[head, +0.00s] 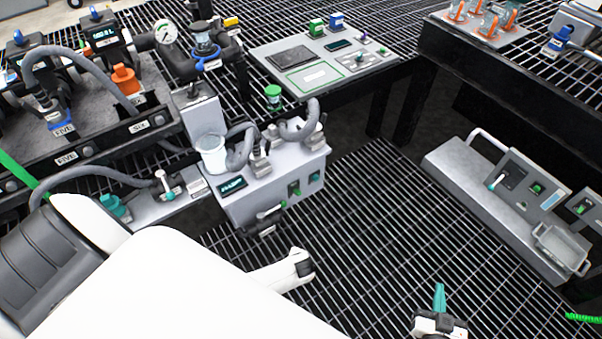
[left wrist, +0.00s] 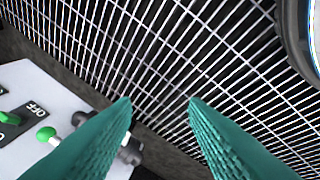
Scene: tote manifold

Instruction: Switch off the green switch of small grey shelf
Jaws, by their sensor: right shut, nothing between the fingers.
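A small grey shelf-like box (head: 250,200) stands in the middle of the head view, with hoses on top. Its front bears a green switch (head: 295,188) and a lever with a green tip (head: 270,211). In the left wrist view, a pale panel (left wrist: 50,95) shows a green switch (left wrist: 9,117) beside the word OFF, and a green ball knob (left wrist: 45,133). My left gripper (left wrist: 160,102) is open and empty, its teal fingers over the floor grating, right of the panel. My right gripper (head: 440,297) is shut and empty above the grating, away from the box.
Another grey shelf (head: 460,175) at the right bears green switches and a basket (head: 560,250). A grey control board (head: 285,85) lies on the rear table. Orange-clipped fixtures (head: 487,22) stand at top right. The grated floor (head: 380,220) between the shelves is clear.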

